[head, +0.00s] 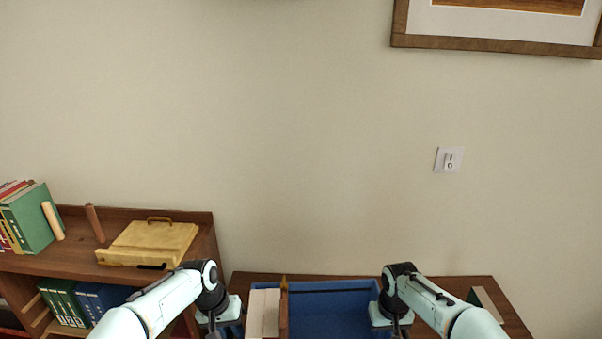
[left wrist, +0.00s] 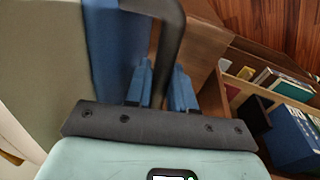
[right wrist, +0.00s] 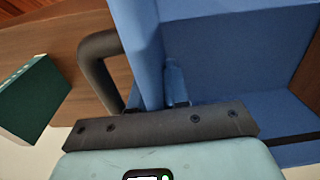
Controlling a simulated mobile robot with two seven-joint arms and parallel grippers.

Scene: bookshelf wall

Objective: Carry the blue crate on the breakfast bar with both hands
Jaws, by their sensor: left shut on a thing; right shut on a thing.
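The blue crate (head: 335,310) is at the bottom middle of the head view, over the wooden top, its lower part cut off. A wooden divider (head: 284,305) parts it, with pale blocks or books (head: 263,310) at left and a bare blue compartment at right. My left gripper (head: 222,325) is shut at its left end; the left wrist view shows the crate's blue wall (left wrist: 118,45) and a dark loop handle (left wrist: 172,45). My right gripper (head: 393,318) is shut at the right end, beside the wall (right wrist: 140,50) and another dark handle (right wrist: 95,70). The exact grip is partly hidden.
A wooden top (head: 455,287) lies beneath, with a green book (head: 487,303) at right. A bookshelf (head: 75,262) stands at left, holding books (head: 28,215) and a yellow board-like object (head: 150,242). The wall behind has a switch plate (head: 448,160) and a picture frame (head: 480,45).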

